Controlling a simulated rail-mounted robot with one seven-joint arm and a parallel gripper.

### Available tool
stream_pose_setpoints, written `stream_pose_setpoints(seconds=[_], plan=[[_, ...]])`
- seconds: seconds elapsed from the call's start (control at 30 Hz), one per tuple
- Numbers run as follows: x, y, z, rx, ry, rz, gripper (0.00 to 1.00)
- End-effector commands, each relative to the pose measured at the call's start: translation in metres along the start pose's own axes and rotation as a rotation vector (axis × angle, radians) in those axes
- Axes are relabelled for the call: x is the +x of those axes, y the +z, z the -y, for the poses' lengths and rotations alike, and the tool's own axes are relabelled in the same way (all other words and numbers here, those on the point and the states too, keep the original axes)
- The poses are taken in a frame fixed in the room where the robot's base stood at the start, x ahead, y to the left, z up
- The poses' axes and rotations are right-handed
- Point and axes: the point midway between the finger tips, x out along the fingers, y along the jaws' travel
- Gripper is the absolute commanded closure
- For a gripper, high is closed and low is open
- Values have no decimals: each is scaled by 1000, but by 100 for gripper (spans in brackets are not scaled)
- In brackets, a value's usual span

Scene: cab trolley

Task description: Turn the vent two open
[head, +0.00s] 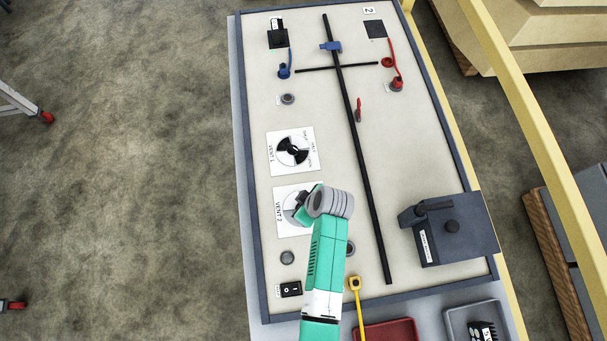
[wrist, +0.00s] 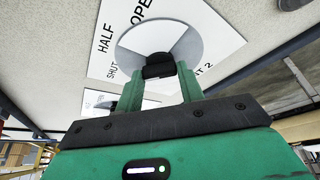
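The vent 2 panel (head: 283,222) is a white square plate with a round dial, in the lower left of the board in the head view. My gripper (head: 303,205) is at the dial and hides most of it. In the wrist view the dial (wrist: 186,46) shows grey and white sectors, with SHUT, HALF and OPEN printed around its left side. A black knob (wrist: 158,66) stands out from the dial between the tips of my two green fingers (wrist: 160,82). I cannot tell whether the fingers press on the knob or only stand beside it.
The vent 1 panel (head: 305,136) with its black-and-white dial is just above vent 2. A black rocker switch (head: 290,289) and a round grey knob (head: 287,258) lie below. A dark box (head: 455,235) stands at right, and a red tray (head: 392,331) is at the bottom.

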Motion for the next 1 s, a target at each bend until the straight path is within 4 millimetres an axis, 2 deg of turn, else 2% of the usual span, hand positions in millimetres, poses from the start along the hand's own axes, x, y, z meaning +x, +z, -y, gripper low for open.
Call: stream_pose_setpoints(seconds=[0.03, 0.07, 0.1, 0.47, 1.0], plan=[[0, 0, 0, 0, 0, 0, 77], [0, 0, 0, 0, 0, 0, 83], [0, 0, 0, 0, 0, 0, 85], [-2, -1, 1, 73, 30, 1, 85], [-3, -2, 4, 509, 211, 0, 85]])
